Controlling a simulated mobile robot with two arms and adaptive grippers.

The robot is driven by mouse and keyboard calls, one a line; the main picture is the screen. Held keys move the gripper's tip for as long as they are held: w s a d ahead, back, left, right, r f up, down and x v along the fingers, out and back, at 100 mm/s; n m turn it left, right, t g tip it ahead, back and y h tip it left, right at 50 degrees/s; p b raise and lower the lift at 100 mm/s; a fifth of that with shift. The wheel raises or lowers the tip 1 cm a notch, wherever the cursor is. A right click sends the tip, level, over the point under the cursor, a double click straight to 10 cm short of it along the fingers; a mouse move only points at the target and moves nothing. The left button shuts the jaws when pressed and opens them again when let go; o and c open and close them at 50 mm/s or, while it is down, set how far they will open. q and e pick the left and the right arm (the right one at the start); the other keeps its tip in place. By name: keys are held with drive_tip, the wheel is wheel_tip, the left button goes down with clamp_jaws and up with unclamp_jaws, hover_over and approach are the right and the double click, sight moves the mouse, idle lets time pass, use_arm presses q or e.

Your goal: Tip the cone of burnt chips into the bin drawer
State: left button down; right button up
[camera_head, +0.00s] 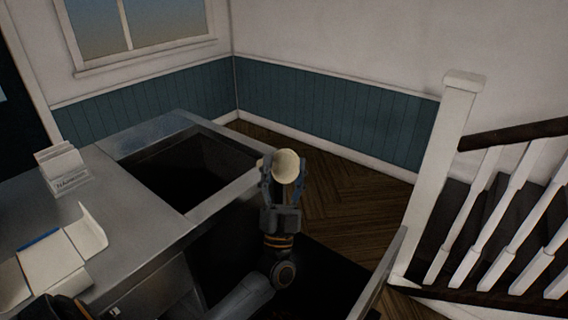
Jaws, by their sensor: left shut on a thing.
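My left gripper (282,185) is shut on the cone (287,164), a pale cream piece with a rounded outline between the two fingers. I cannot make out any chips in it, nor which way its mouth points. The bin drawer (386,270) appears to stand pulled out at the lower middle, with a pale front panel on its right and a black interior. The gripper and cone show above and beyond the drawer in the picture. My arm covers part of the drawer. My right gripper is not in view.
A steel counter (150,250) with a dark open well (224,141) lies left of the gripper. A card holder (66,170) and an opened white carton (60,265) stand on it. A white stair railing (453,140) is at right. Bare wooden floor (345,200) lies behind.

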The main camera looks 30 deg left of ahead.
use_arm(q)
drive_tip(key=r+n+g+y+p, duration=0.1)
drive_tip(key=n+g+p, duration=0.1)
drive_tip(key=g+p, duration=0.1)
drive_tip(key=r+n+g+p, duration=0.2)
drive_tip(key=n+g+p, duration=0.1)
drive_tip(key=p, duration=0.2)
drive_tip(key=a+r+n+g+y+p, duration=0.1)
drive_tip(key=n+g+p, duration=0.2)
drive_tip(key=p, duration=0.1)
drive_tip(key=shift+w+r+y+p, duration=0.15)
drive_tip(key=shift+r+y+p, duration=0.15)
drive_tip(key=shift+p, duration=0.05)
drive_tip(key=n+g+h+p, duration=0.2)
drive_tip(key=n+g+p, duration=0.1)
drive_tip(key=p, duration=0.9)
drive_tip(key=shift+f+g+h+p, duration=0.1)
drive_tip(key=shift+g+h+p, duration=0.25)
drive_tip(key=shift+g, duration=0.25)
drive_tip(key=shift+r, duration=1.05)
drive_tip(key=shift+r, duration=0.1)
